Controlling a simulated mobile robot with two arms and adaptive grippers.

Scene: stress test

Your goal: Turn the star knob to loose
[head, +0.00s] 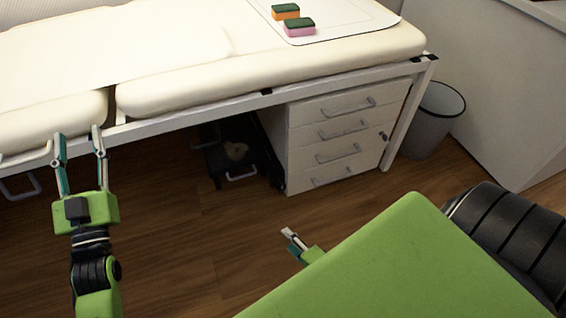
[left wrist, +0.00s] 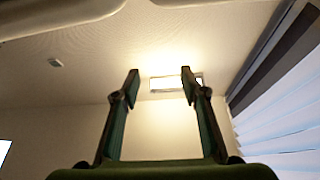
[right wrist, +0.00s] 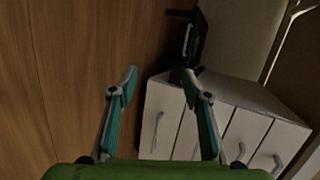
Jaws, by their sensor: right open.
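I cannot make out a star knob for certain in any view. My left gripper (head: 78,140) is open and empty, fingers up, by the couch's front frame. The left wrist view, past its fingers (left wrist: 158,78), shows mainly ceiling and walls. My right gripper (head: 288,233) is partly hidden behind my green arm in the head view. In the right wrist view it (right wrist: 160,78) is open and empty, with floor and cabinet beyond.
A padded couch (head: 190,91) on a white frame spans the back. Orange (head: 286,12) and pink (head: 300,29) sponges lie on it. A white drawer cabinet (head: 340,108) stands beneath, with a grey bin (head: 434,125) to its right. The wooden floor (head: 185,245) between my arms is clear.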

